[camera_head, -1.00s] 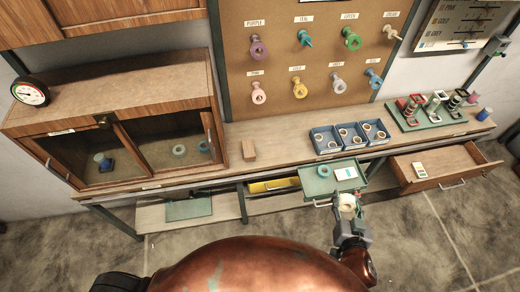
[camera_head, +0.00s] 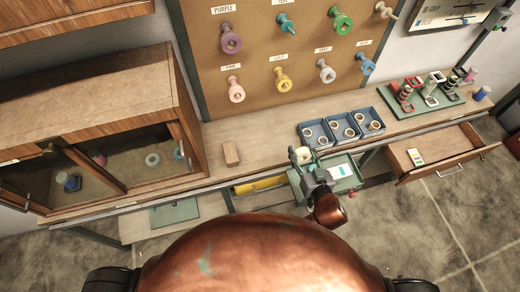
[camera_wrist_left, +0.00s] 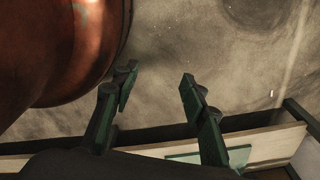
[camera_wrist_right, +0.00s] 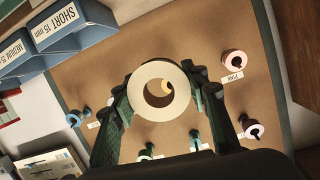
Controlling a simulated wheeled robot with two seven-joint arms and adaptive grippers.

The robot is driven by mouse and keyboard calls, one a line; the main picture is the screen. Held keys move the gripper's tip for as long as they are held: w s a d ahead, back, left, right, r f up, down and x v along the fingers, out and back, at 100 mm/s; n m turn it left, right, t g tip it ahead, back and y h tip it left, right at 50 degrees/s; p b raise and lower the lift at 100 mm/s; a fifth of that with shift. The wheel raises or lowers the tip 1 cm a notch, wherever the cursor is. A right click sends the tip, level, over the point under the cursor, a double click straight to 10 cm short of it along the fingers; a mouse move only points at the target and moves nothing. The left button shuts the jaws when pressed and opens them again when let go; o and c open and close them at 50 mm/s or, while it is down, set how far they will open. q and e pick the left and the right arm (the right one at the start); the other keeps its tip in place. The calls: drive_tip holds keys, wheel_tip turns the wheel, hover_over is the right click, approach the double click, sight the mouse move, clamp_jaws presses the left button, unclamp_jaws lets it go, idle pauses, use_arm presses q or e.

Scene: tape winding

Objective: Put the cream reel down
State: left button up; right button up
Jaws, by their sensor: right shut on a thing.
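The cream reel (camera_head: 302,154) is held by my right gripper (camera_head: 305,162), over the left part of a green tray (camera_head: 345,185) that sticks out below the worktop. In the right wrist view the cream reel (camera_wrist_right: 136,92) sits between the two fingers, its hole facing the camera. The fingers of the right gripper (camera_wrist_right: 160,88) are shut on its sides. My left gripper (camera_wrist_left: 158,78) shows in the left wrist view, open and empty above the floor, beside my copper-coloured body. The left gripper is not visible in the head view.
Blue bins (camera_head: 311,128) with rings stand on the worktop (camera_head: 268,143), right of a wooden block (camera_head: 231,154). The worktop between block and bins is clear. A pegboard (camera_head: 260,45) holds coloured reels. An open drawer (camera_head: 455,160) juts out at right. A cabinet (camera_head: 120,110) stands left.

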drive_tip(key=w+a+f+n+y+b, duration=0.1)
drive_tip(key=w+a+f+y, duration=0.1)
drive_tip(key=w+a, duration=0.2)
drive_tip(key=b, duration=0.3)
hover_over(265, 146)
drive_tip(key=shift+t, duration=0.3)
drive_tip(key=f, duration=0.8)
drive_tip(key=shift+s+d+f, duration=0.25)
drive_tip(key=shift+s+f, duration=0.05)
drive_tip(key=shift+s, duration=0.05)
drive_tip(key=shift+w+a+f, duration=0.2)
drive_tip(key=shift+f, duration=0.05)
wheel_tip(265, 146, down, 3)
drive_tip(key=shift+w+a+f+h+b, duration=0.1)
drive_tip(key=shift+a+f+h+b, duration=0.15)
drive_tip(key=shift+b, duration=0.55)
drive_tip(key=shift+d+r, duration=0.1)
drive_tip(key=shift+f, duration=0.25)
use_arm(q)
drive_tip(key=s+f, duration=0.3)
drive_tip(key=f, duration=0.3)
drive_tip(key=shift+s+f, duration=0.15)
drive_tip(key=shift+f, duration=0.1)
use_arm(e)
drive_tip(key=o, duration=1)
drive_tip(key=shift+r, duration=0.1)
